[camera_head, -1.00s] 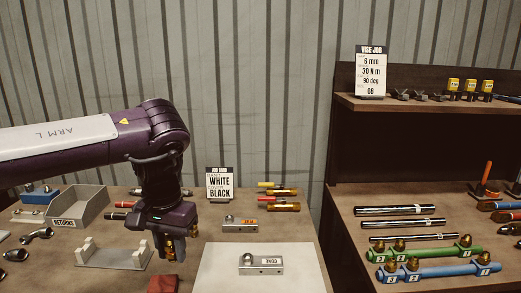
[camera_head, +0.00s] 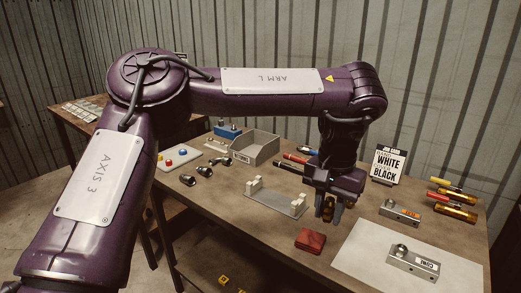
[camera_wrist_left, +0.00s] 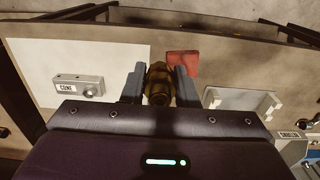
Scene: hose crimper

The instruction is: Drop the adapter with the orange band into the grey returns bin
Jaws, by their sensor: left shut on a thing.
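My left gripper (camera_head: 328,210) is shut on a brass adapter (camera_head: 327,203), held above the bench between the grey cradle and the white sheet. In the left wrist view the adapter (camera_wrist_left: 158,85) sits between the two fingers (camera_wrist_left: 157,88); its orange band cannot be made out clearly. The grey returns bin (camera_head: 262,150) stands open at the back of the bench, left of the gripper and apart from it. Its label (camera_wrist_left: 291,134) shows at the right edge of the left wrist view. My right gripper is not in view.
A grey cradle (camera_head: 277,204) lies between the bin and the gripper. A red block (camera_head: 310,240) lies near the front edge. A cone fixture (camera_head: 412,262) stands on the white sheet (camera_head: 370,260). Black fittings (camera_head: 203,170) lie left, a job card (camera_head: 387,164) behind.

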